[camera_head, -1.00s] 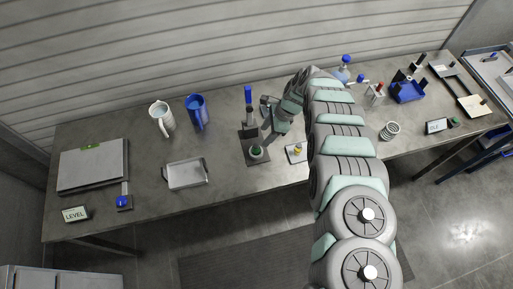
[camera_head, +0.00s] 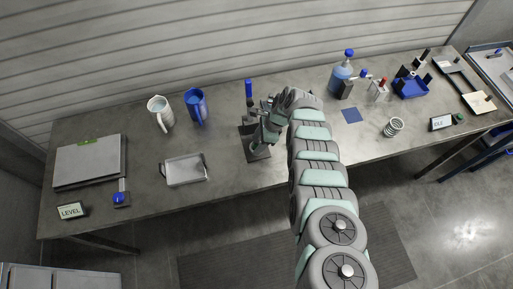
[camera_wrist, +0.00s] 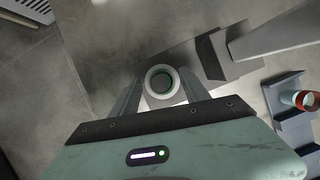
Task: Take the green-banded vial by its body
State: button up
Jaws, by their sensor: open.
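In the wrist view a round, pale-rimmed piece with a green ring inside (camera_wrist: 162,84), seen end-on, lies between my fingertips; it looks like the green-banded vial. Its side and band are hidden from this angle. My gripper (camera_wrist: 161,92) is open, with one finger on each side of it; I cannot tell whether either touches. In the head view my gripper (camera_head: 262,138) is over the dark base plate (camera_head: 260,153) of a blue-handled stand (camera_head: 249,92). The vial is not clearly visible there, with my gripper in front.
The stand's grey arm (camera_wrist: 280,35) passes close to my gripper at upper right in the wrist view. A red-ringed piece (camera_wrist: 305,100) sits in a grey holder (camera_wrist: 290,120) at right. A metal tray (camera_head: 185,170), a white jug (camera_head: 160,112) and a blue jug (camera_head: 196,106) stand to the left.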

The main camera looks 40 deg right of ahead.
jog(key=shift+d, duration=0.1)
jog(key=shift+c, duration=0.3)
grip_shut()
